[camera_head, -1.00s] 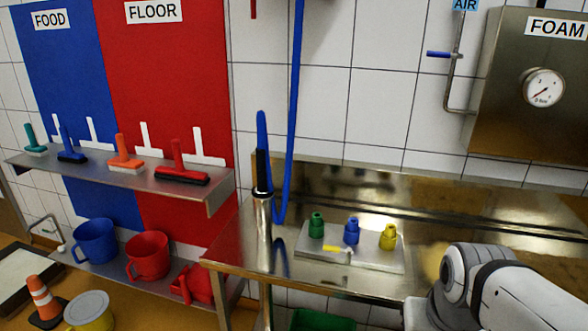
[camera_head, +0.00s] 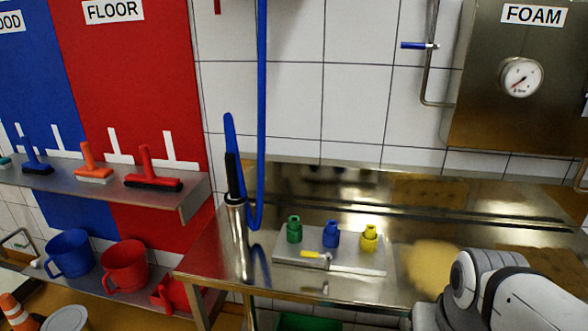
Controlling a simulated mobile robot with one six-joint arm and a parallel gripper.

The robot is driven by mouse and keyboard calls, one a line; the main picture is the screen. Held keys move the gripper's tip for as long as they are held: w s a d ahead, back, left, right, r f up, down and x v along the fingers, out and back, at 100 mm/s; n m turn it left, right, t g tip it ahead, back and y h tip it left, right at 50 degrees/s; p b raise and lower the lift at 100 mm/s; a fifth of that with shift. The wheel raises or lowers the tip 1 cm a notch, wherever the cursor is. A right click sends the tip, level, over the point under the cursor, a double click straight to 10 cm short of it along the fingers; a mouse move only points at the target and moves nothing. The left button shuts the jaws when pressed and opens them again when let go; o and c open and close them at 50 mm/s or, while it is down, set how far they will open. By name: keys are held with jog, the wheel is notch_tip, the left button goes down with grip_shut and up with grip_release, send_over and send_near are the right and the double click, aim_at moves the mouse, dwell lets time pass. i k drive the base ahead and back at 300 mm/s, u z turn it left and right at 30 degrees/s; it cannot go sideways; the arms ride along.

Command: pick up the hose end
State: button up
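A blue hose (camera_head: 262,110) hangs down the tiled wall and loops up near the table's left end. Its end, with a black sleeve (camera_head: 234,178), stands upright in a shiny metal holder (camera_head: 237,225) at the left of the steel table (camera_head: 215,258). The hose end leans slightly left at its blue top. My white arm shows at the lower right, well to the right of the hose end. My gripper is outside the view.
A grey tray (camera_head: 345,262) on the table carries green (camera_head: 294,229), blue (camera_head: 331,234) and yellow (camera_head: 369,238) fittings. At left, shelves hold brushes (camera_head: 152,172) and mugs (camera_head: 124,266). A foam box (camera_head: 520,90) hangs at upper right. The table's right half looks mostly clear.

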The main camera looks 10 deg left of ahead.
aim_at(234, 195)
jog(key=z, duration=2.15)
jog(key=k, duration=1.35)
jog(key=u, duration=1.65)
jog(key=i, duration=1)
jog(key=u, duration=0.1)
